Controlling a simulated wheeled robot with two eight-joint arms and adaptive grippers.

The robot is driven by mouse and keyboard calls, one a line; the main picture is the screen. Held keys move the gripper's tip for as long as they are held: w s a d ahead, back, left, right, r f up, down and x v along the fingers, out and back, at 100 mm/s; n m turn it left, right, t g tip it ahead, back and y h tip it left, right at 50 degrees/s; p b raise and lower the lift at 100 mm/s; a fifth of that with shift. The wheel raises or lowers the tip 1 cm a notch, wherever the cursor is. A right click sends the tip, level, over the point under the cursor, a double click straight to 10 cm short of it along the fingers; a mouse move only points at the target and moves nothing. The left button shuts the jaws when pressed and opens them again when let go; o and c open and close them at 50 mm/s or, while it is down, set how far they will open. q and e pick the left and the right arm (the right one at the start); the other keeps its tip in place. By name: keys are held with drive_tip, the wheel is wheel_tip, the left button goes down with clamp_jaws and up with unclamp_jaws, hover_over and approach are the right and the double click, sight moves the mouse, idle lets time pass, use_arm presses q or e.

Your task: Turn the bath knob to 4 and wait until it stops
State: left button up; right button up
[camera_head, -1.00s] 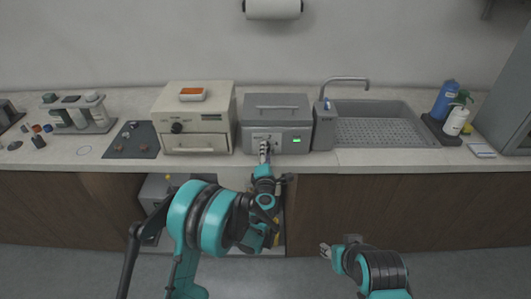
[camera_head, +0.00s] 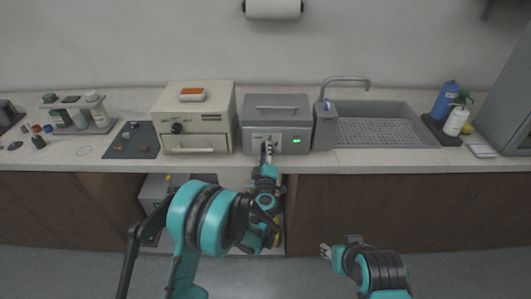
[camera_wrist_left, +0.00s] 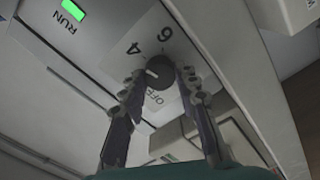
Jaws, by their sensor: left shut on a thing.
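The bath (camera_head: 301,118) is a grey box with a lidded top and handle on the counter, left of the sink. My left gripper (camera_head: 267,149) is at its front panel. In the left wrist view, my left gripper (camera_wrist_left: 154,85) has its fingers on both sides of the dark round bath knob (camera_wrist_left: 157,73) and is shut on it. The panel shows 4, 6 and OFF around the knob. The knob's white mark lies on its side facing the 4. A green RUN light (camera_wrist_left: 73,10) is lit. My right gripper (camera_head: 326,250) is low, away from the counter; its opening is unclear.
A cream oven-like unit (camera_head: 222,104) stands just left of the bath, with an orange-topped item on it. The faucet (camera_head: 346,79) and sink (camera_head: 385,132) are to the right. A narrow strip of counter lies before the bath.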

use_arm(q)
drive_tip(key=shift+m, duration=0.6)
drive_tip(key=o, duration=1.2)
drive_tip(key=shift+c, duration=0.2)
drive_tip(key=s, duration=0.7)
drive_tip(key=shift+s, duration=0.3)
